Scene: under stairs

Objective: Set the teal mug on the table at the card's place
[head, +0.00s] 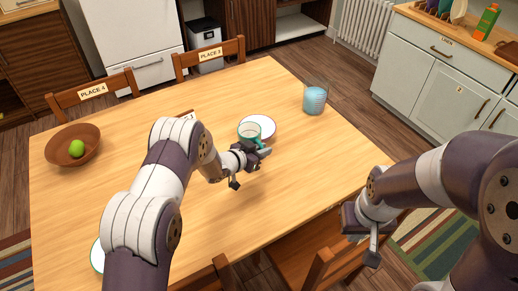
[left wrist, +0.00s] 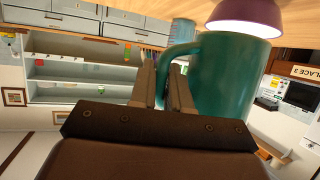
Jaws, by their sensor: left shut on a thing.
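My left gripper (head: 256,155) is shut on the mug, whose green-blue body (left wrist: 225,80) and handle fill the right middle of the left wrist view, beside the fingers (left wrist: 165,82). A small card (head: 187,115) shows on the table behind my left arm. It is mostly hidden and I cannot read it. My right gripper (head: 362,228) is off the table's front right edge, its jaws unclear.
Chair labels read PLACE 4 (head: 93,91) and PLACE 3 (head: 210,54). A brown bowl (head: 62,152) with a green fruit stands at left. Another plate (head: 97,256) is partly hidden at front left.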

